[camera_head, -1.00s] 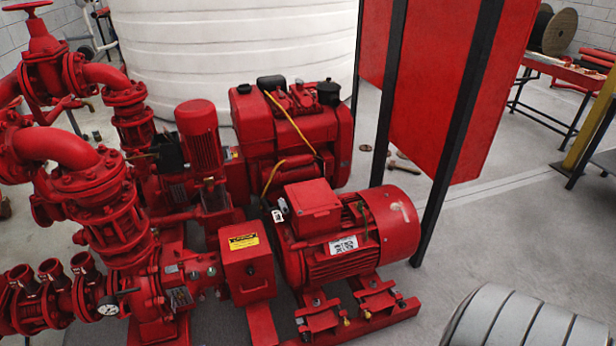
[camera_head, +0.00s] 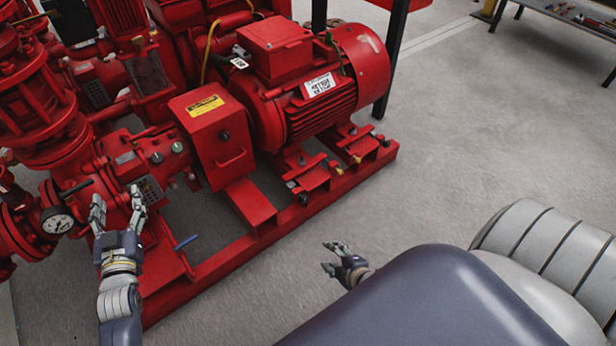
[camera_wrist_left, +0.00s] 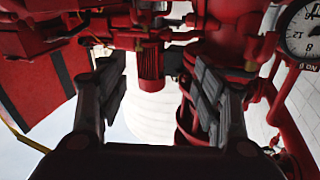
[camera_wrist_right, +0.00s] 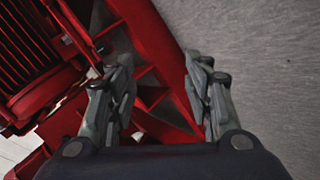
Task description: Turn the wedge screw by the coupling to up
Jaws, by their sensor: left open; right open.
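The red coupling guard (camera_head: 215,138) with a yellow label stands left of the red motor (camera_head: 315,75). Small screws sit along the motor's foot mounts; the one nearest the coupling (camera_head: 303,198) is small, and I cannot tell which way it points. My left gripper (camera_head: 118,199) is open and empty in front of the pump casing, left of the guard. My right gripper (camera_head: 330,258) is open and empty over the floor side of the base, short of the mounts. In the right wrist view, its open fingers (camera_wrist_right: 158,64) frame the red base rail (camera_wrist_right: 158,45).
A pressure gauge (camera_head: 57,221) is left of my left gripper. Grey floor (camera_head: 460,130) is clear to the right. A tool table (camera_head: 575,15) stands at the far right.

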